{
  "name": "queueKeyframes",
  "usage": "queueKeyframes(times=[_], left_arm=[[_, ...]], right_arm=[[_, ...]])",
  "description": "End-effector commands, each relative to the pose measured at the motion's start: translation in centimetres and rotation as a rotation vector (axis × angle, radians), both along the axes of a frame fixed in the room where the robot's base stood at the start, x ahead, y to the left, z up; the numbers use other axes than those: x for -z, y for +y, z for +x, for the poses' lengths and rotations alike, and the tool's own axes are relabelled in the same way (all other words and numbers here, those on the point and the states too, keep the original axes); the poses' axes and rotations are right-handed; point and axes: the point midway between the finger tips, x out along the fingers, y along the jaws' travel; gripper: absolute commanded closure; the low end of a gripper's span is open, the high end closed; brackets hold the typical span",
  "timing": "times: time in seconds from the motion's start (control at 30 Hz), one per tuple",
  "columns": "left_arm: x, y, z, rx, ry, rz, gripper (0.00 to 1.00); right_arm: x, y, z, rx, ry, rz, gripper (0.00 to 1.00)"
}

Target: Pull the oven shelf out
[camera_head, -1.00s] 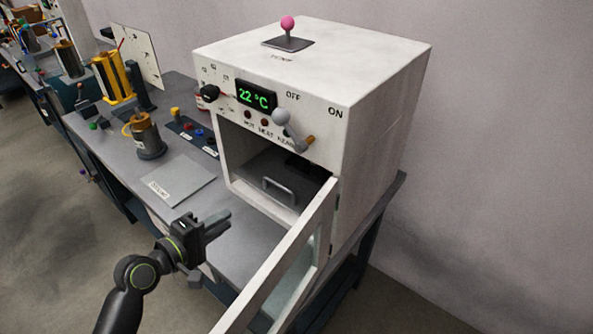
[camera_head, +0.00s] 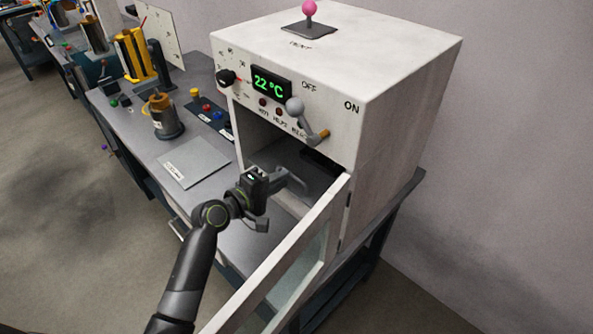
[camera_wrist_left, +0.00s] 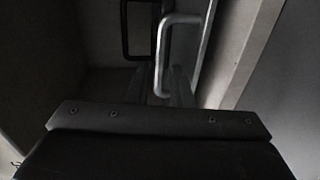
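The white oven (camera_head: 385,135) stands with its glazed door (camera_head: 290,270) open toward me. Inside is the dark oven shelf (camera_head: 262,160), partly hidden by my arm. Its silver bar handle (camera_wrist_left: 178,50) shows clearly in the left wrist view; in the head view it is mostly hidden by the gripper. My left gripper (camera_head: 278,182) is at the oven opening, at the front of the shelf. Its fingers look apart, with the lower end of the handle close to them or between them. I cannot tell whether they touch it. My right gripper is out of view.
The open door stands close on the right of my left arm. A grey labelled plate (camera_head: 195,162) lies on the bench left of the oven. Beyond it are a pump-like cylinder (camera_head: 165,118) and a button panel (camera_head: 208,115). A lever (camera_head: 305,118) sticks out above the opening.

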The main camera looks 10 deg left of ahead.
Motion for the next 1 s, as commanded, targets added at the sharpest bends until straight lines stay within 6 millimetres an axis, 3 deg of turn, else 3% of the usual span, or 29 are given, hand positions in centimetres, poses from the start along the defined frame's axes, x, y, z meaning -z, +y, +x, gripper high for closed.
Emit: queueKeyframes(times=[0.33, 0.8, 1.0], left_arm=[[1.0, -2.8, 4.3, 0.001, 0.001, -0.001, 0.81], [1.3, -3.5, 5.2, 0.0, 0.0, 0.0, 0.81], [1.3, -3.5, 5.2, 0.0, 0.0, 0.0, 1.0]], right_arm=[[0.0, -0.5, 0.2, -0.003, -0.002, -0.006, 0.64], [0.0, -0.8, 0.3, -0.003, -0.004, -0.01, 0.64], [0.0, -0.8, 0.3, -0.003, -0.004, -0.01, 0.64]])
